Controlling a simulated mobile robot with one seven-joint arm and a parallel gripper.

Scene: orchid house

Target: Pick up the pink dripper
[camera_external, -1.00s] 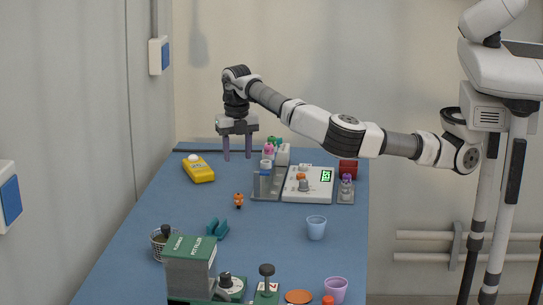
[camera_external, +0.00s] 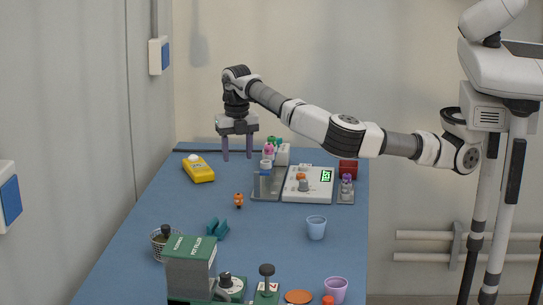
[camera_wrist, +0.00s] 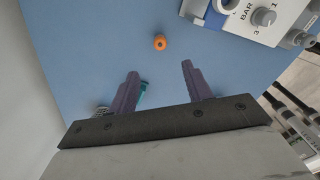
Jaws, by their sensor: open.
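A small pink-topped item (camera_external: 268,150), likely the pink dripper, stands among small bottles at the far side of the table. It is too small to make out its shape, and I do not see it in the wrist view. My gripper (camera_external: 237,159) is open and empty, pointing down above the far part of the table, to the left of the pink item. In the wrist view my gripper (camera_wrist: 159,69) has its two purple-grey fingers spread apart with nothing between them.
A yellow bottle (camera_external: 199,171) lies left of my gripper. A white device with a green display (camera_external: 319,191) and a grey rack are to the right. The blue table is clear around the orange item.

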